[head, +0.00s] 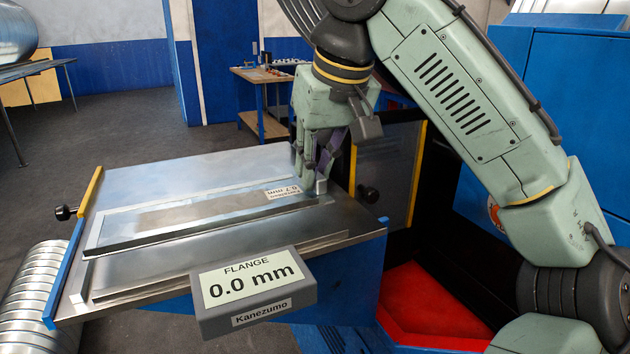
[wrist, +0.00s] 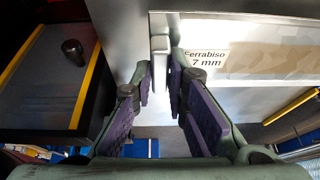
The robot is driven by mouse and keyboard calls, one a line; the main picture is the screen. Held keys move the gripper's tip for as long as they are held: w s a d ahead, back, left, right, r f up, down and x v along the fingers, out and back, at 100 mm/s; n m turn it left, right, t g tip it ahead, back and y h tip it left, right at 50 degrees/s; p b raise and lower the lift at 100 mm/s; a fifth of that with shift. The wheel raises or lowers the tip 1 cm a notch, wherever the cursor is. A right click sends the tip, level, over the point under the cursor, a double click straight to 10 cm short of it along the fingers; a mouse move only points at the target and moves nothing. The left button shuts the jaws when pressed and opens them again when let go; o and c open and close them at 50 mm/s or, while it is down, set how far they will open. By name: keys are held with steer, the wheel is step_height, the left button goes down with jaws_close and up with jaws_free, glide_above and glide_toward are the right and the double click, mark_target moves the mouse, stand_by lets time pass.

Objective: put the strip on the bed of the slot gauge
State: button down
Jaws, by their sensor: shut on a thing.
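The strip (head: 200,213) is a long flat metal piece with a white "Ferrabiso 0.7 mm" label near its right end. It lies lengthwise over the metal table top, and I cannot tell whether it touches the surface below. My gripper (head: 321,178) is at its right end, shut on a small pale upright tab there. In the wrist view my fingertips (wrist: 158,75) close around the tab, and the label shows beside them. The slot gauge (head: 255,290) has a grey display reading "FLANGE 0.0 mm" at the front. Its metal bed (head: 180,272) shows in front of the strip.
The metal table top (head: 200,163) is bare behind the strip. A yellow bar (head: 91,190), a blue bar (head: 62,285) and a black knob (head: 65,212) are at its left edge. A dark panel with a knob (head: 368,194) stands right of my gripper.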

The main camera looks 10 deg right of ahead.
mark_target(315, 188)
steer(key=shift+w+f, duration=0.15)
steer(key=shift+f, duration=1.7)
steer(key=c, duration=1.6)
jaws_free()
steer(key=v, duration=1.2)
steer(key=shift+a, duration=0.1)
